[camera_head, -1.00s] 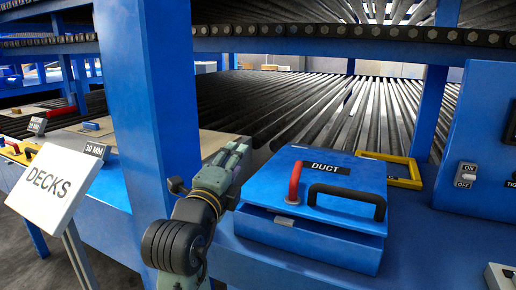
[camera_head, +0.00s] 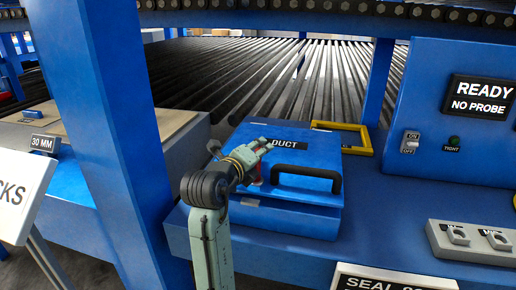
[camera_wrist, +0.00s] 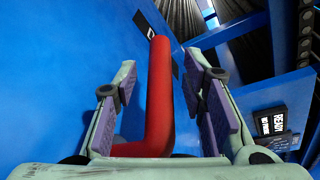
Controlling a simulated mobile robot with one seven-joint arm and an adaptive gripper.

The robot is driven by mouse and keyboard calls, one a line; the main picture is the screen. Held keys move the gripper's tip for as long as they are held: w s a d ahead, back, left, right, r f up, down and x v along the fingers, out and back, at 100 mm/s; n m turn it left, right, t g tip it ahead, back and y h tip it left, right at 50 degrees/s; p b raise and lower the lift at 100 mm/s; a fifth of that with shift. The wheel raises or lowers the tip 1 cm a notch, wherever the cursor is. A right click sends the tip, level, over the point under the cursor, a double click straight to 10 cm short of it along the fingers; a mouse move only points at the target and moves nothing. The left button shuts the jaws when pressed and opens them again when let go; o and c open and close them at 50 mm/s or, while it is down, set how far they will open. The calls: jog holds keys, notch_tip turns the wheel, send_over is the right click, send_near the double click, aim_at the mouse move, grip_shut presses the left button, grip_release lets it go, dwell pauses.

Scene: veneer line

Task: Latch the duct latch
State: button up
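The blue duct box (camera_head: 290,221) stands on the blue bench, with a black handle (camera_head: 309,171) and a DUCT label on its lid. The red duct latch (camera_wrist: 160,92) is a bent bar at the lid's left side. In the head view my gripper (camera_head: 262,153) covers most of the latch. In the wrist view the latch stands between my gripper's two purple-padded fingers (camera_wrist: 162,85).
A yellow frame (camera_head: 350,138) lies behind the box. A blue panel to the right has an ON/OFF switch (camera_head: 410,142) and a display reading READY, NO PROBE (camera_head: 480,95). A grey switch block (camera_head: 470,243) sits at front right. A blue post (camera_head: 100,110) stands left of my arm.

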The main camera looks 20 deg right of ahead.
jog(key=shift+w+d+f, duration=0.1)
jog(key=shift+w+d, duration=0.15)
jog(key=shift+c, duration=0.4)
grip_shut()
dwell(0.4)
